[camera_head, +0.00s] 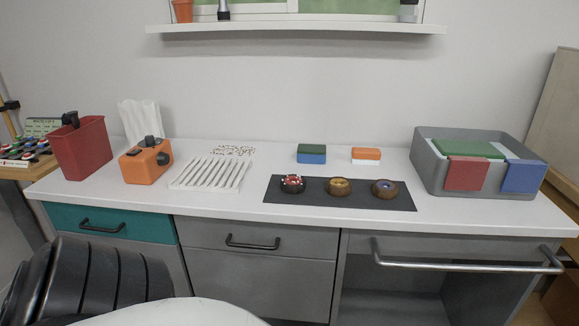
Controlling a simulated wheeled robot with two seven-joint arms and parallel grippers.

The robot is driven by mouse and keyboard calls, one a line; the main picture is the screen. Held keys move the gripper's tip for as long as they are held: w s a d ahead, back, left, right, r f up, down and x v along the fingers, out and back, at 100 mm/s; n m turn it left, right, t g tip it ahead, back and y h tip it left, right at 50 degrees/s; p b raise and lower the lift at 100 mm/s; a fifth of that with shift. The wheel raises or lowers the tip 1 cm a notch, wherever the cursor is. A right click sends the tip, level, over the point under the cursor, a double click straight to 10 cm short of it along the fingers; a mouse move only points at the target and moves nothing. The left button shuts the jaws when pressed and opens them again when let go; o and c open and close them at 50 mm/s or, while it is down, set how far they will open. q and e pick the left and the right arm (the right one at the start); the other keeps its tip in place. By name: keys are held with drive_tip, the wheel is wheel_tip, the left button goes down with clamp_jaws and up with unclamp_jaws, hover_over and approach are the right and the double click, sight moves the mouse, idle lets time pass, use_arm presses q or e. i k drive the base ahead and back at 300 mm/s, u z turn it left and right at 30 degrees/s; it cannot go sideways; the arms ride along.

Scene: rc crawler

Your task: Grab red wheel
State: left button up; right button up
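A small wheel with a red and white top and a dark tyre (292,184) lies on a dark grey mat (330,200) at the middle of the white counter. It is the leftmost of three wheels on the mat. A wheel with a yellow-gold centre (339,187) lies to its right, and one with a blue-purple centre (384,189) lies further right. Nothing touches the red wheel. Neither of my grippers is in view.
A white slotted rack (212,173), an orange box with knobs (146,161) and a red bin (81,148) stand left of the mat. Green-blue (311,154) and orange-white (366,155) blocks lie behind it. A grey crate (478,153) stands at right. A drawer handle (253,242) sticks out below.

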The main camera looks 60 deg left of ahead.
sight(288, 187)
drive_tip(key=u, duration=1.1)
drive_tip(key=i, duration=1.05)
drive_tip(key=u, duration=1.15)
drive_tip(key=k, duration=0.5)
drive_tip(key=u, duration=2.35)
drive_tip(key=i, duration=1.9)
drive_tip(key=z, duration=2.95)
